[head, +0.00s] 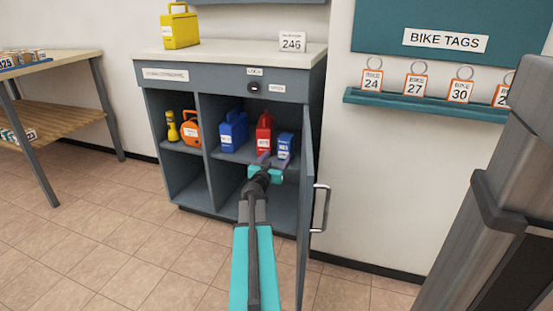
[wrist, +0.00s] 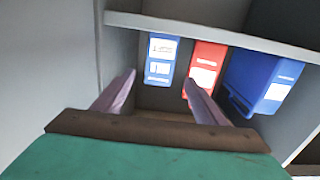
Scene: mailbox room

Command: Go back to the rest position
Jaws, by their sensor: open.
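My gripper (head: 274,159) reaches into the open right compartment of a grey cabinet (head: 193,66). Its two fingers are apart, with nothing held between them; they also show in the wrist view (wrist: 158,80). A small blue box (head: 285,144) with a white label stands on the shelf just beyond the fingers; the wrist view shows it beyond the gap (wrist: 161,60). A red container (head: 264,134) stands beside it, partly behind one finger in the wrist view (wrist: 206,62). I cannot tell whether a finger touches either one.
A larger blue container (head: 233,132) stands on the same shelf. The open cabinet door (head: 305,215) with its handle is close to my arm on the right. An orange container (head: 191,129) and a yellow bottle (head: 172,127) sit in the left compartment. Tiled floor (head: 120,240) is clear at left.

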